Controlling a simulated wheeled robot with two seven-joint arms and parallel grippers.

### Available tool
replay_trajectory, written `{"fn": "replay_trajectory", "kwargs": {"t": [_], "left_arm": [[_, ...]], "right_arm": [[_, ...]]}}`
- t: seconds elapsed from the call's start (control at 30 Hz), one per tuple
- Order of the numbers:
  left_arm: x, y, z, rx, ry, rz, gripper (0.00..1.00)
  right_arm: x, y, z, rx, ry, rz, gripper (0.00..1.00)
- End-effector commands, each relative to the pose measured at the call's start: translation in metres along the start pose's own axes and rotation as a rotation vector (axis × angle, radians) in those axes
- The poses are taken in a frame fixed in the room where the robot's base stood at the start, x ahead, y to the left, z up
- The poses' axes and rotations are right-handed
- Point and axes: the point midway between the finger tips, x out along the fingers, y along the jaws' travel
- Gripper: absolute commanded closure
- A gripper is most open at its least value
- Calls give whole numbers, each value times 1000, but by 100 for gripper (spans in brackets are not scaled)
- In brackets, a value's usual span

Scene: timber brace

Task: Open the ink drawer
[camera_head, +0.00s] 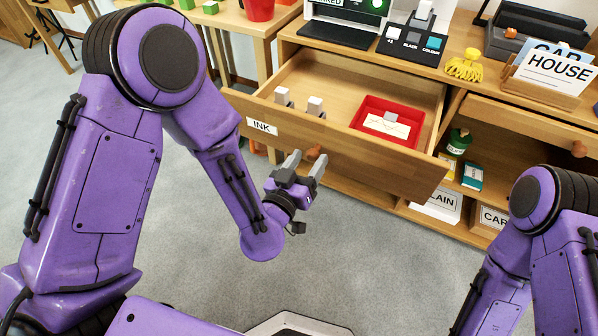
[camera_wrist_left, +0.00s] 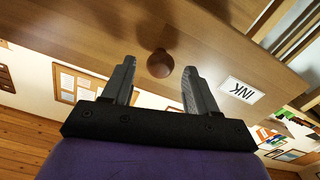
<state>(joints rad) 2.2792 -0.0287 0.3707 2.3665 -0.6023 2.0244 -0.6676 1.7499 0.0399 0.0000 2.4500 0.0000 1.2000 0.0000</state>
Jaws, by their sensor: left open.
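The ink drawer (camera_head: 345,150) is pulled well out of the wooden cabinet, with its inside showing in the head view. Its front carries a white INK label (camera_head: 262,126), which also shows upside down in the wrist view (camera_wrist_left: 242,90). The round brown knob (camera_head: 316,152) is on the drawer front; in the wrist view the knob (camera_wrist_left: 160,63) lies between and just beyond the fingertips. My left gripper (camera_head: 304,160) is open at the knob, its fingers (camera_wrist_left: 157,75) apart on either side. Contact with the knob cannot be told. My right gripper is out of view.
Inside the drawer are a red tray (camera_head: 390,120) with a white paper and two small light blocks (camera_head: 299,101). A second drawer (camera_head: 535,125) sits to the right, above an open shelf. The cabinet top holds a HOUSE card (camera_head: 557,74) and a yellow object (camera_head: 464,66). Grey floor is clear in front.

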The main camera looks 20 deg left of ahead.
Motion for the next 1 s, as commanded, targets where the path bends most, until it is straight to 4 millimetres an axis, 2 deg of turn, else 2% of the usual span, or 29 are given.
{"fn": "replay_trajectory", "kwargs": {"t": [0.17,0.2,0.33,0.5,1.0], "left_arm": [[-49,1,0,5,-5,5,42],[-56,2,-4,7,-6,3,42],[-69,2,-4,5,-4,1,42],[-76,0,-2,1,1,-1,42],[-77,0,0,-2,2,-1,42]], "right_arm": [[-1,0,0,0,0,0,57],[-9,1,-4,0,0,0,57],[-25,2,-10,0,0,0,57],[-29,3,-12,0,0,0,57],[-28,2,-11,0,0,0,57]]}}
